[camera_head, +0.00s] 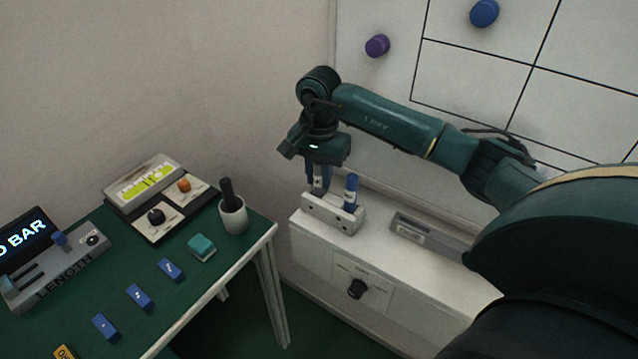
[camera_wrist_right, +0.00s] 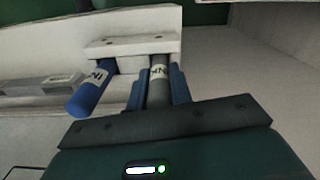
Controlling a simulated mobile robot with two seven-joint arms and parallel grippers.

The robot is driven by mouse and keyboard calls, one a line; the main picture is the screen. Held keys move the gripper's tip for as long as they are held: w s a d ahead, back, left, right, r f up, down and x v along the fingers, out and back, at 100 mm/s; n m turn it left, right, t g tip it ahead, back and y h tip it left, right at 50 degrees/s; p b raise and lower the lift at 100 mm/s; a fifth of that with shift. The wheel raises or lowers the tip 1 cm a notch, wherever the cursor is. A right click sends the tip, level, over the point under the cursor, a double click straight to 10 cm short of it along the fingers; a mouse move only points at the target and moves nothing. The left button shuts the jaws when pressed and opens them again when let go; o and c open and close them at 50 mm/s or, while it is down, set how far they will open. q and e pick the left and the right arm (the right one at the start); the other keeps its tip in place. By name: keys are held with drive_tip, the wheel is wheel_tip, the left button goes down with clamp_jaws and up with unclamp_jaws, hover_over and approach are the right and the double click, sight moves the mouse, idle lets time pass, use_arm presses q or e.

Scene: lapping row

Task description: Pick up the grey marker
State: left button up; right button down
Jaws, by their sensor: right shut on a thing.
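The grey marker (camera_wrist_right: 159,92) is dark grey with a white label. It stands in a white holder block (camera_head: 334,215) on the white cabinet ledge; the holder also shows in the right wrist view (camera_wrist_right: 120,45). My right gripper (camera_head: 318,186) points down at the holder. In the right wrist view its blue fingers (camera_wrist_right: 159,88) are shut on the grey marker, one on each side. The marker's lower end is at the holder; I cannot tell whether it is still seated. A blue marker (camera_head: 351,191) stands beside it in the holder, also in the right wrist view (camera_wrist_right: 92,90). My left gripper is not in view.
A grey tray (camera_head: 427,236) lies on the ledge right of the holder. A whiteboard (camera_head: 470,75) with a purple magnet (camera_head: 377,46) and a blue magnet (camera_head: 484,13) rises behind. A green table (camera_head: 130,265) at left carries a cup (camera_head: 233,214), blocks and panels.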

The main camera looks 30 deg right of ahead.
drive_tip(key=shift+r, duration=0.1)
wheel_tip(320, 180, up, 10)
drive_tip(key=shift+f+b, duration=0.1)
drive_tip(key=shift+b, duration=0.2)
idle(0.6)
